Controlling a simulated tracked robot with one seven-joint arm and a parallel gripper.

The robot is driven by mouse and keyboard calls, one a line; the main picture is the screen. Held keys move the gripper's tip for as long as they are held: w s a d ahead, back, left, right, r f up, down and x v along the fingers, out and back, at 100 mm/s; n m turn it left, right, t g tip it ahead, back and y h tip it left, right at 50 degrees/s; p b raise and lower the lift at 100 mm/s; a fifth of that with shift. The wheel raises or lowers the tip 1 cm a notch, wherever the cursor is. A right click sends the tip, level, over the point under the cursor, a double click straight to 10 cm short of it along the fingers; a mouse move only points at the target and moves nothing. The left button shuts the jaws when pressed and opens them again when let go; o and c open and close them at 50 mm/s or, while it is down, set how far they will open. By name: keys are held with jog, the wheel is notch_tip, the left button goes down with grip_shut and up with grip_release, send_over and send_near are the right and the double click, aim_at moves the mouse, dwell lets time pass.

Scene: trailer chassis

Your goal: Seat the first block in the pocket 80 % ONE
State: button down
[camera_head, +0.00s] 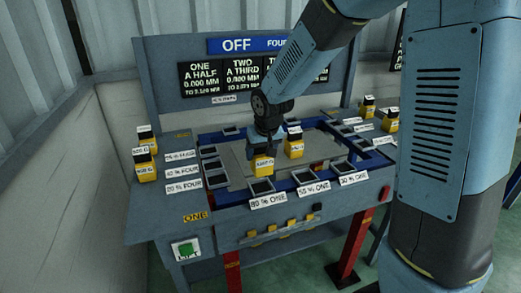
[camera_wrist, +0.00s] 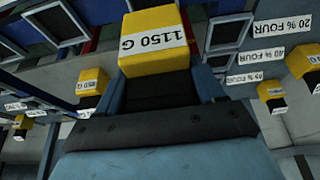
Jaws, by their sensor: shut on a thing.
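My gripper (camera_head: 265,142) points down over the near side of the table and is shut on a yellow block (camera_head: 263,165). In the wrist view the block (camera_wrist: 158,45) sits between the fingers and its white label reads 1150 G. The pocket 80 % ONE (camera_head: 262,187) is a dark square frame at the table's near edge, with its white label (camera_head: 268,200) in front. The block appears just behind and above this pocket; the exact gap cannot be told. The pocket looks empty.
Another yellow block (camera_head: 294,148) stands close to the right of the held one. More yellow blocks stand at the left (camera_head: 145,165) and right (camera_head: 390,121). A sign board (camera_head: 185,105) rises behind.

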aim_at(261, 170)
jog(key=shift+f, duration=2.35)
jog(key=shift+f, duration=1.2)
dwell(0.7)
jog(key=shift+c, duration=0.2)
grip_release()
jog(key=shift+s+f, duration=0.1)
jog(key=v, duration=1.3)
jog(key=shift+r, duration=0.35)
jog(key=shift+s, duration=0.1)
